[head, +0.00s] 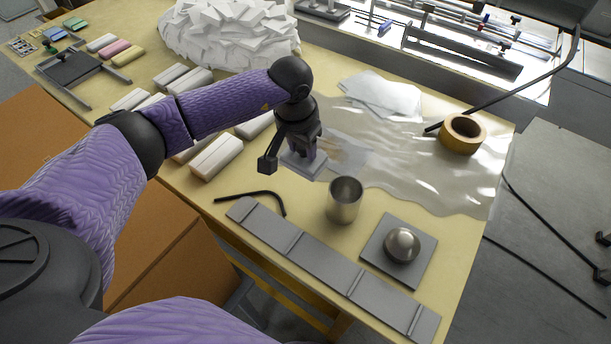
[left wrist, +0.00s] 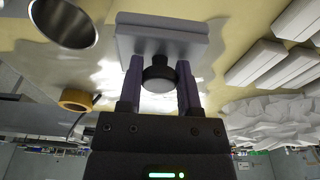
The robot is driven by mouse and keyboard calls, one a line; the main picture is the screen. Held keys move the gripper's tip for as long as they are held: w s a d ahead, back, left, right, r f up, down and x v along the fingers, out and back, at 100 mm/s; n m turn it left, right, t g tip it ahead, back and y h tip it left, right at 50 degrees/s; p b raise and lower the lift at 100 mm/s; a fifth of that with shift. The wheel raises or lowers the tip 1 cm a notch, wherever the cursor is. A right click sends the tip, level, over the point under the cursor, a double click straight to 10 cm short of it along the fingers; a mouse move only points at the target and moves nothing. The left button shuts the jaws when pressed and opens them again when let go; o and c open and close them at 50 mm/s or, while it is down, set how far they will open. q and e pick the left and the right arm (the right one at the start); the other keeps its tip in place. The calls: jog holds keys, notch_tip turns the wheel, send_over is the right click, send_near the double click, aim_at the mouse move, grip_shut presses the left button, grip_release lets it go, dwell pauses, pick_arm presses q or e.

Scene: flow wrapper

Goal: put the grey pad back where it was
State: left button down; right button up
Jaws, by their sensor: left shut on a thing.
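The grey pad (head: 293,166) is a flat square block below my left gripper (head: 304,150), over the table near the clear film. In the left wrist view the grey pad (left wrist: 163,38) lies across the fingertips, with a dark round knob (left wrist: 160,74) between the two fingers. My left gripper (left wrist: 160,85) is shut on the pad. Whether the pad's underside touches the table or film is hidden. My right gripper is not in view.
A metal cup (head: 344,200) stands close to the right of the pad. A grey plate with a silver dome (head: 401,246), a long grey strip (head: 325,268) and a black bent rod (head: 270,194) lie in front. White blocks (head: 216,158) lie left; a tape roll (head: 462,134) sits right.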

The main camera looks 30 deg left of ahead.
aim_at(297, 163)
pick_arm(q)
notch_tip(297, 163, down, 8)
jog(key=shift+s+f+b, duration=0.15)
jog(key=shift+f+b, duration=0.1)
jog(key=shift+b, duration=0.6)
jog(key=shift+f, duration=0.15)
jog(key=shift+c, duration=1.4)
grip_release()
jog(key=r+p, duration=0.1)
jog(key=r, duration=0.3)
jog(key=s+r+p, duration=0.1)
jog(key=r, duration=0.3)
jog(key=r+p, duration=0.1)
jog(key=r, duration=0.3)
jog(key=shift+s+a+r, duration=0.1)
jog(key=shift+s+r, duration=0.05)
jog(key=shift+s, duration=0.25)
